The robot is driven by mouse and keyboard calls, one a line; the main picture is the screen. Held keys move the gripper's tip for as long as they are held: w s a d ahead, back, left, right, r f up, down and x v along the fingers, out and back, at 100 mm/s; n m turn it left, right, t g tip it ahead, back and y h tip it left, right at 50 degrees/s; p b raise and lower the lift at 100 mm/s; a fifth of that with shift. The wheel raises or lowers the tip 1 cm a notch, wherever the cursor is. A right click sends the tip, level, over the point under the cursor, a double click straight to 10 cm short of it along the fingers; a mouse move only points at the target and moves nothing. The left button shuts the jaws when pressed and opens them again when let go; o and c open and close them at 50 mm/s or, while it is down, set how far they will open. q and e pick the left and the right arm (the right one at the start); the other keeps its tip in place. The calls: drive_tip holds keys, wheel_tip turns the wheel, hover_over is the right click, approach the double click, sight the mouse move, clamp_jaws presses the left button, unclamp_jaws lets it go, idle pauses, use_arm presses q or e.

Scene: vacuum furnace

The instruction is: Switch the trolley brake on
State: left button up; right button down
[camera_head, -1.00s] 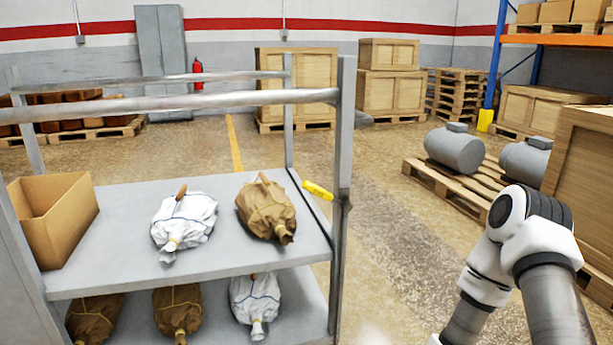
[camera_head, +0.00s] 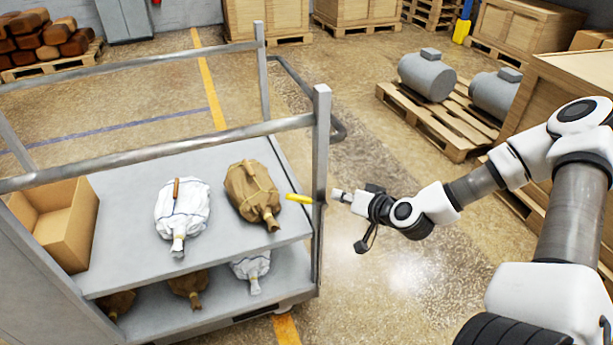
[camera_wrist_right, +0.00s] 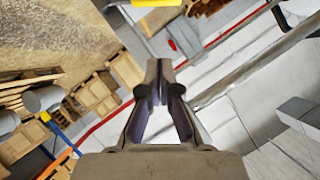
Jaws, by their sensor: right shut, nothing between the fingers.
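The trolley (camera_head: 318,125) is a grey metal frame with two shelves, on the left in the head view. A yellow lever (camera_head: 299,198), which looks like the brake, sits at its right corner post, nearly level and partly hidden by the post. My right gripper (camera_head: 338,194) is shut and empty, just right of the post and close to the lever. I cannot tell whether it touches. In the right wrist view the shut fingertips (camera_wrist_right: 158,65) show below a yellow piece at the top edge (camera_wrist_right: 157,2). My left gripper is not in view.
Wrapped white (camera_head: 182,212) and brown (camera_head: 252,192) bundles and a cardboard box (camera_head: 78,240) stand on the top shelf; more bundles lie below. Pallets with grey tanks (camera_head: 427,75) and a wooden crate (camera_head: 560,85) stand at the right.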

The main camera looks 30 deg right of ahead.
drive_tip(key=b, duration=0.5)
hover_over(300, 197)
drive_tip(key=s+d, duration=0.3)
drive_tip(key=s, duration=0.2)
wheel_tip(300, 197, down, 4)
drive_tip(key=w+a+f, duration=0.2)
drive_tip(key=f, duration=0.1)
drive_tip(key=shift+w+a+f, duration=0.1)
drive_tip(key=shift+w+f, duration=0.2)
drive_tip(key=shift+a+f+n+h, duration=0.3)
drive_tip(key=shift+a+n, duration=0.1)
wheel_tip(300, 197, down, 9)
drive_tip(key=a+n+g+h+b, duration=0.2)
drive_tip(key=a+n+h+b, duration=0.1)
drive_tip(key=n+h, duration=0.2)
drive_tip(key=shift+w+n+h, duration=0.3)
drive_tip(key=shift+w, duration=0.1)
